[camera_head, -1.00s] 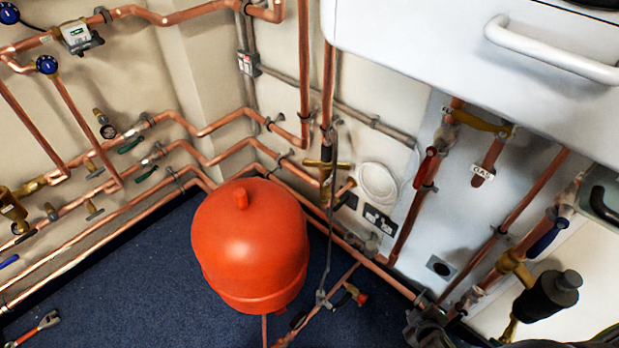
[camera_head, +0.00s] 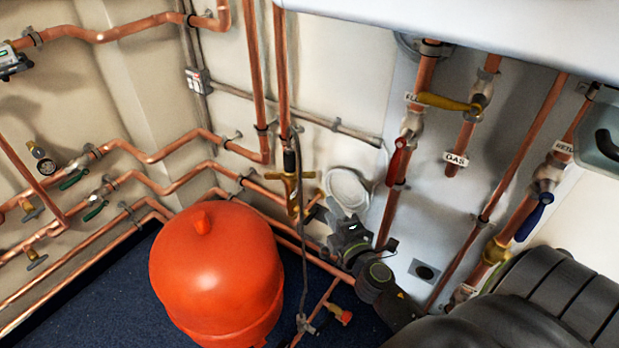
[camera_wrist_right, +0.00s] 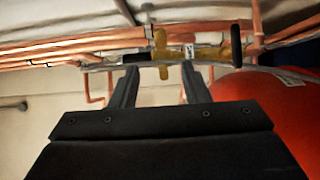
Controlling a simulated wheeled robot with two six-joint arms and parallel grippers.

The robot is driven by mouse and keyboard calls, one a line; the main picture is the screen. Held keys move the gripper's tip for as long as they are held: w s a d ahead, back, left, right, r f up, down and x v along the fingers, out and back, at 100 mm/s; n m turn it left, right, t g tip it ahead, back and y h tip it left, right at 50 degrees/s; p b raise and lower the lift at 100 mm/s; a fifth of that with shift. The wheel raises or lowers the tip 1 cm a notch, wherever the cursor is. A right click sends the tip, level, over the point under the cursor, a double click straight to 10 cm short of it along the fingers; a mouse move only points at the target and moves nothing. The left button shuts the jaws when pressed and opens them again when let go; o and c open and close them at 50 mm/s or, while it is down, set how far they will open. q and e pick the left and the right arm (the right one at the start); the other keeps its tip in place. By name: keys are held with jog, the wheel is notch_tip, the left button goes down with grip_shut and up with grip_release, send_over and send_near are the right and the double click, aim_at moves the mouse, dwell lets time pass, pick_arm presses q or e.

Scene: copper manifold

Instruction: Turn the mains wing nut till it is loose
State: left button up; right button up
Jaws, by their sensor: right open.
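A brass fitting with a cross-shaped wing handle (camera_head: 293,188) sits on the vertical copper pipe behind the orange vessel; I take it as the mains wing nut. In the right wrist view a brass wing piece (camera_wrist_right: 160,50) shows upright beyond the fingertips, on a pipe running across. My right gripper (camera_head: 325,212) reaches from the lower right, just right of and below the fitting. In the wrist view its two fingers (camera_wrist_right: 159,68) are apart with nothing held between them. Whether they touch the brass I cannot tell. My left gripper is not in view.
The orange vessel (camera_head: 218,268) stands close left of the gripper. A grey cable (camera_head: 303,250) hangs by the fitting. Red (camera_head: 398,162), yellow (camera_head: 448,102) and blue (camera_head: 534,217) valve levers are on the right. A white casing overhangs above.

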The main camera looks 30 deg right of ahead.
aim_at(311, 177)
jog(key=w, duration=0.4)
jog(key=w+d, duration=0.1)
jog(key=w, duration=0.3)
jog(key=w+d, duration=0.1)
jog(key=w, duration=0.3)
jog(key=shift+d, duration=0.25)
jog(key=shift+w+d, duration=0.1)
jog(key=shift+w, duration=0.3)
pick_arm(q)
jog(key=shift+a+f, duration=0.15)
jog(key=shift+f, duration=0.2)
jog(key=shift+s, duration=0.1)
pick_arm(e)
grip_shut()
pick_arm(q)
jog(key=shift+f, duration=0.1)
